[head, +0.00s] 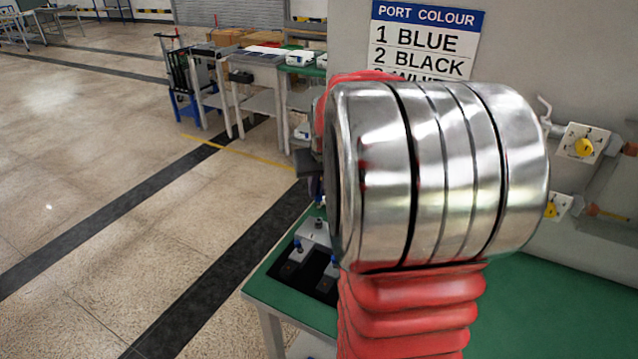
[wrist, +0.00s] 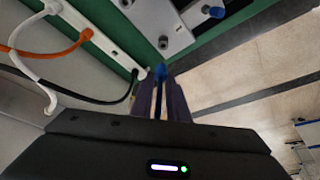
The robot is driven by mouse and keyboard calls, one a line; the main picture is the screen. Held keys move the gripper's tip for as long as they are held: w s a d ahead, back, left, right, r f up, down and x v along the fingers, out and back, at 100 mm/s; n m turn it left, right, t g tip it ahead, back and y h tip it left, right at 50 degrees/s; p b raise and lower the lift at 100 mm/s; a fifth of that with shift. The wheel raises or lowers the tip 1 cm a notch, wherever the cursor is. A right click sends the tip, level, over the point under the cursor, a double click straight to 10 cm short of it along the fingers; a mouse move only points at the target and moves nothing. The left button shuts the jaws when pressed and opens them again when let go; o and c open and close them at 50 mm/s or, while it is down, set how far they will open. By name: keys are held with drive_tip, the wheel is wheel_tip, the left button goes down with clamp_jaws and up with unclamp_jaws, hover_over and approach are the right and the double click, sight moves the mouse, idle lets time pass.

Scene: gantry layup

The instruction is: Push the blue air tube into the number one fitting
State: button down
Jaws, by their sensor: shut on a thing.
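In the wrist view, my gripper (wrist: 161,88) is shut on the blue air tube (wrist: 161,72). The tube's blue end shows between and just beyond the two dark purple fingers. Past the fingertips, a grey block (wrist: 163,25) with a blue piece (wrist: 213,12) on it stands on the green bench. In the head view, a grey block (head: 314,232) with small blue pieces sits at the bench's left end. I cannot tell which fitting is number one.
A white strip (wrist: 112,42) holds orange (wrist: 52,52), white (wrist: 30,62) and black (wrist: 90,98) tubes, left of my gripper. A sign (head: 425,40) reads "1 BLUE, 2 BLACK". The green bench (head: 560,295) is clear at right.

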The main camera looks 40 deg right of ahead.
sight(320, 195)
drive_tip(key=shift+f, duration=1.95)
drive_tip(key=shift+f, duration=1.35)
idle(0.6)
drive_tip(key=c, duration=1.6)
unclamp_jaws()
drive_tip(key=shift+c, duration=0.2)
drive_tip(key=shift+r, duration=0.15)
drive_tip(key=v, duration=1.3)
drive_tip(key=shift+r, duration=0.2)
drive_tip(key=shift+s+a, duration=0.1)
drive_tip(key=shift+s, duration=0.1)
